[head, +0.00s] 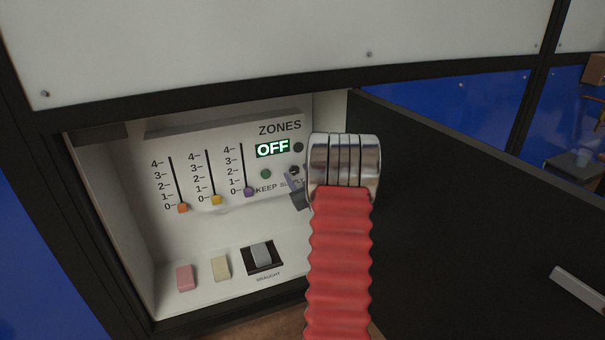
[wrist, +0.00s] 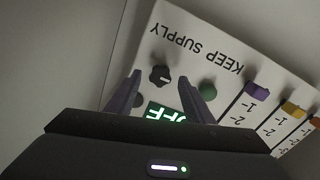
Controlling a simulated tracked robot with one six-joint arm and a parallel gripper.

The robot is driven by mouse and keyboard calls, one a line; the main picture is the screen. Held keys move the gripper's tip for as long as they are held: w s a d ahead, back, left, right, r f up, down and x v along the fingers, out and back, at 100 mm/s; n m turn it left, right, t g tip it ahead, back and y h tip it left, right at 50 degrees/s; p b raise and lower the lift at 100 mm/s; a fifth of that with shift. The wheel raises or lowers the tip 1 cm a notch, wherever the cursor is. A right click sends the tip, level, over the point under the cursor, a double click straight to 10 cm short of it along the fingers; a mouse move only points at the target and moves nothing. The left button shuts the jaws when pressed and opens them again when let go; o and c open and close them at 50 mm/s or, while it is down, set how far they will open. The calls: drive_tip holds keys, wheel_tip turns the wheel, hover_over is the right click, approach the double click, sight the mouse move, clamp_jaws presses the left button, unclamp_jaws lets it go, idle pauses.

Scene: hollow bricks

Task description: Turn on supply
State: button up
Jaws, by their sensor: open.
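The control panel (head: 215,160) sits inside an open compartment, with a lit display (head: 272,148) reading OFF. The black supply knob (wrist: 160,76) has a pale pointer line and sits by the word SUPPLY in the wrist view, which shows the panel turned over. In the head view the knob (head: 295,172) is partly covered by my gripper. My gripper (head: 292,186) is open, its two fingers appearing on either side of the knob in the wrist view. Whether they touch it I cannot tell. My arm hides the panel's right part in the head view.
A green round button (head: 266,174) and three sliders, orange (head: 183,208), yellow (head: 215,200) and purple (head: 249,192), are left of the knob; all are at 0. Pink (head: 185,278), cream (head: 221,268) and grey (head: 261,253) switches sit below. An open dark door (head: 460,190) stands right.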

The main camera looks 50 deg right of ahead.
drive_tip(key=shift+w+d, duration=0.25)
drive_tip(key=shift+w, duration=0.25)
drive_tip(key=shift+c, duration=0.6)
drive_tip(key=c, duration=0.9)
